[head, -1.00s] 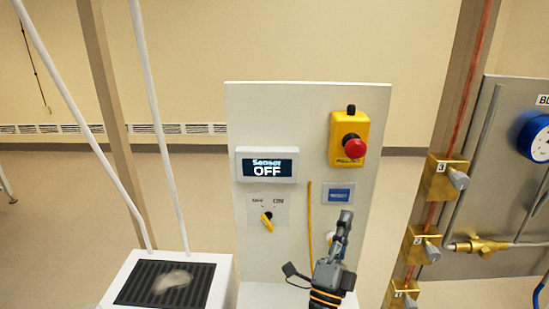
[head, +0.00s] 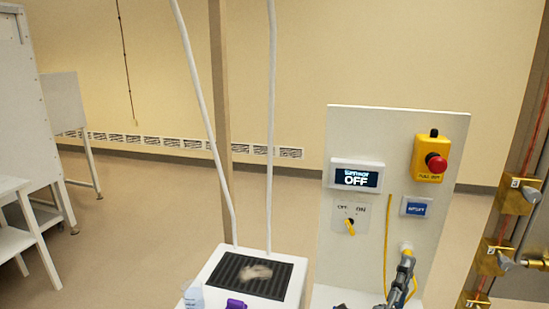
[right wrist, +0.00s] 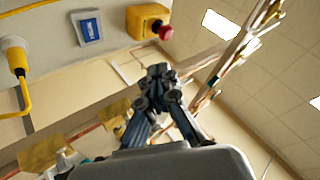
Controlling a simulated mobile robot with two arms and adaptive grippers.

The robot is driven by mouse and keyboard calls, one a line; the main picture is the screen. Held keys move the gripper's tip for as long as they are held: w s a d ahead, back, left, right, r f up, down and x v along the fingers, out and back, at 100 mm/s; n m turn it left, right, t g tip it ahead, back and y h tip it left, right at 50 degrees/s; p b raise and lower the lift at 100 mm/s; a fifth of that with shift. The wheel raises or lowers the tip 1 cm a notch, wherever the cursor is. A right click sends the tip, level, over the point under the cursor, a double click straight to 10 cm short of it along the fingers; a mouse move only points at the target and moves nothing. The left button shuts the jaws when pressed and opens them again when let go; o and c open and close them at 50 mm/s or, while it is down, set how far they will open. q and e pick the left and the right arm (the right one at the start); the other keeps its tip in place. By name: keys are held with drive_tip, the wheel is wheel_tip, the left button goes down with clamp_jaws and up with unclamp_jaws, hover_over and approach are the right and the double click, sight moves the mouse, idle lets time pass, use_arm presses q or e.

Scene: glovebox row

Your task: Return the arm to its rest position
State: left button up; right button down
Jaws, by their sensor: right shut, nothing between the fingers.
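My right gripper (head: 406,262) shows at the lower right of the head view, in front of the white control panel (head: 350,236). It is shut and empty. In the right wrist view its closed fingers (right wrist: 157,80) point up, apart from the panel's yellow emergency stop box (right wrist: 146,20). The panel carries a display (head: 356,177) reading OFF, a yellow rotary switch (head: 349,226) and a blue-labelled button plate (head: 416,207). My left gripper is not in view.
A white box with a black grille (head: 212,274) stands left of the panel, with a pale blurred item (head: 256,272) on it. Brass valve blocks (head: 519,196) are at the right edge. A white bench (head: 22,232) stands at far left. Open floor lies between.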

drive_tip(key=a+f+n+y, duration=0.7)
drive_tip(key=a+n+y, duration=0.4)
drive_tip(key=n+y, duration=0.7)
drive_tip(key=s+f+n+g, duration=0.2)
drive_tip(key=s+f+g, duration=0.2)
drive_tip(key=s+f, duration=0.1)
drive_tip(key=s+f+n+g, duration=0.2)
drive_tip(key=s+f+g, duration=0.2)
drive_tip(key=f, duration=0.3)
drive_tip(key=s+f+n+g, duration=0.2)
drive_tip(key=s+f+g, duration=0.3)
drive_tip(key=s+f, duration=0.1)
drive_tip(key=shift+s+d+f, duration=0.1)
drive_tip(key=shift+s+d, duration=0.2)
drive_tip(key=shift+d, duration=0.05)
drive_tip(key=s+d+f+g+h, duration=0.25)
drive_tip(key=s+d+g, duration=0.25)
drive_tip(key=s, duration=0.6)
wheel_tip(320, 180, down, 27)
drive_tip(key=s+g, duration=0.1)
drive_tip(key=s, duration=0.1)
drive_tip(key=s+d+f+g, duration=0.1)
drive_tip(key=s+d+f, duration=0.2)
drive_tip(key=s+f, duration=1.3)
drive_tip(key=shift+s+d+n, duration=0.15)
drive_tip(key=shift+s+n, duration=0.05)
drive_tip(key=shift+n, duration=0.2)
